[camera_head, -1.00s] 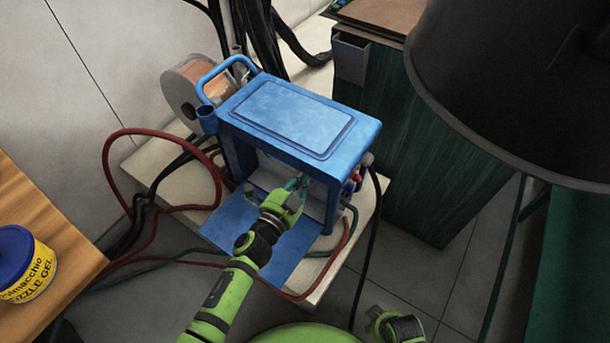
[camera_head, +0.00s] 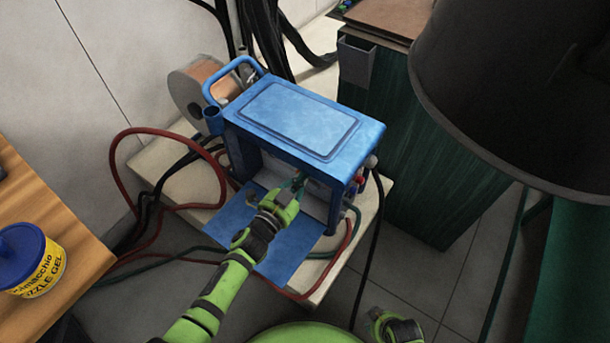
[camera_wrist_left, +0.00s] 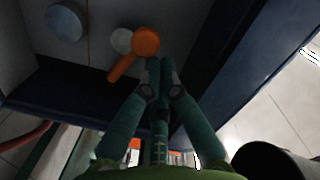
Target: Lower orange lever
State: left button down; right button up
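The orange lever (camera_wrist_left: 135,53) sits on the front panel of the blue welding machine (camera_head: 297,118). In the left wrist view it has a round orange hub and a short handle slanting down to the left. The machine's overhanging top and my gripper hide it in the head view. My left gripper (camera_head: 299,182) reaches under that overhang. In the wrist view its teal fingers (camera_wrist_left: 160,70) are brought together, with nothing seen between them. The tips appear just below and right of the lever's hub; I cannot tell whether they touch it.
A blue-grey round knob (camera_wrist_left: 65,22) is left of the lever. A wire spool (camera_head: 192,95) stands behind the machine; red and black cables loop at its left. A yellow-and-blue tub (camera_head: 30,262) stands on the wooden table. A large dark cylinder (camera_head: 520,90) fills the upper right.

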pick_arm(q)
jog(key=shift+w+a+f+n+h, duration=0.15)
jog(key=shift+a+f+n, duration=0.2)
jog(key=shift+n, duration=0.3)
jog(key=shift+w+a+f+n+h, duration=0.1)
jog(key=shift+w+f+n, duration=0.1)
jog(key=shift+f+n, duration=0.4)
jog(key=shift+w+a+f+n+h, duration=0.15)
jog(key=shift+a+f+n, duration=0.15)
jog(key=shift+n, duration=0.45)
pick_arm(e)
jog(key=shift+w, duration=0.35)
jog(key=shift+s+f, duration=0.1)
jog(key=shift+s, duration=0.25)
